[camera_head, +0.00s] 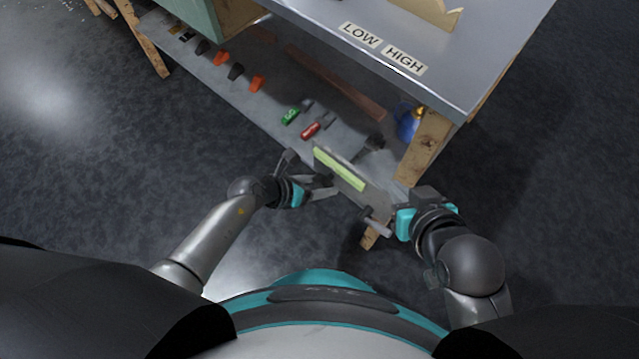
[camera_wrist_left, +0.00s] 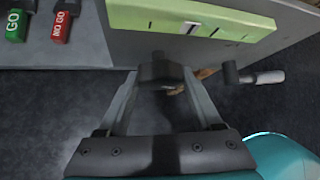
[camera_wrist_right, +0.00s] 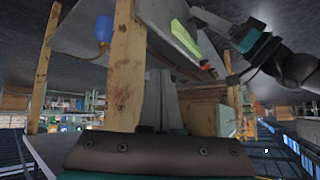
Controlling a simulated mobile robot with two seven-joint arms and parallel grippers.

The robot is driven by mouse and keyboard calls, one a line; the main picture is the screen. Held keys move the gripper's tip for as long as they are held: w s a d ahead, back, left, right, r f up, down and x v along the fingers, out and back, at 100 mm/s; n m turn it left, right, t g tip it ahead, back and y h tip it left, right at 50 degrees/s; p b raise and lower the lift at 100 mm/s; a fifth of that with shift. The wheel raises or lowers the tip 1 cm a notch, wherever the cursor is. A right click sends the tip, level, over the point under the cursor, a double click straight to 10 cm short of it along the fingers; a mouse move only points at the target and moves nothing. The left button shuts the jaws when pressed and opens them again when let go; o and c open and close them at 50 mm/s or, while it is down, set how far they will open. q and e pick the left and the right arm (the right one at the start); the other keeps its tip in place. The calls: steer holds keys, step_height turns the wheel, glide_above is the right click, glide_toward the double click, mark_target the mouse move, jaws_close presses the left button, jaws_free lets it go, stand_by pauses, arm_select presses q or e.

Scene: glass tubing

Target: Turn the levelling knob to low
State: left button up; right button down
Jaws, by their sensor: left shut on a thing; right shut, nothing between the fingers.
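My left gripper (camera_head: 314,178) is at the front edge of a grey panel with a pale green strip (camera_head: 340,169). In the left wrist view its fingers (camera_wrist_left: 161,80) are shut on a dark knob (camera_wrist_left: 160,70) below the green strip (camera_wrist_left: 190,20), which carries a small pale window with a dark mark. The knob's setting cannot be read. The LOW label (camera_head: 360,35) and HIGH label (camera_head: 404,61) lie on the bench top. My right gripper (camera_head: 427,196) is shut and empty beside the bench's front leg; its fingers show in the right wrist view (camera_wrist_right: 161,90).
A grey handle (camera_head: 376,222) sticks out at the panel's right, also in the left wrist view (camera_wrist_left: 262,77). A wooden leg (camera_head: 425,145) and blue flask (camera_head: 406,122) are close by. Green GO (camera_head: 290,116) and red NO GO (camera_head: 310,130) pieces lie on the lower shelf.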

arm_select(q)
steer(key=shift+a+f+n+g+h+b, duration=0.15)
steer(key=shift+n+g+h+b, duration=0.15)
steer(key=shift+h+b, duration=0.3)
steer(key=shift+w+h+b, duration=0.1)
steer(key=shift+h+b, duration=0.2)
steer(key=shift+n+g+b, duration=0.4)
steer(key=shift+h, duration=0.4)
arm_select(e)
steer(key=shift+w+a+r+t+y, duration=0.2)
steer(key=shift+a+r+t+y, duration=0.25)
steer(key=shift+a+t, duration=0.4)
steer(key=shift+w+a+r+t+y, duration=0.15)
steer(key=shift+a+r+t+y, duration=0.15)
steer(key=shift+a+t+y, duration=0.45)
steer(key=shift+w+a+r+t+y, duration=0.2)
steer(key=shift+a+r+t+y, duration=0.15)
steer(key=shift+a+t, duration=0.65)
steer(key=shift+r, duration=0.1)
arm_select(q)
steer(key=o, duration=1.4)
steer(key=shift+c, duration=0.2)
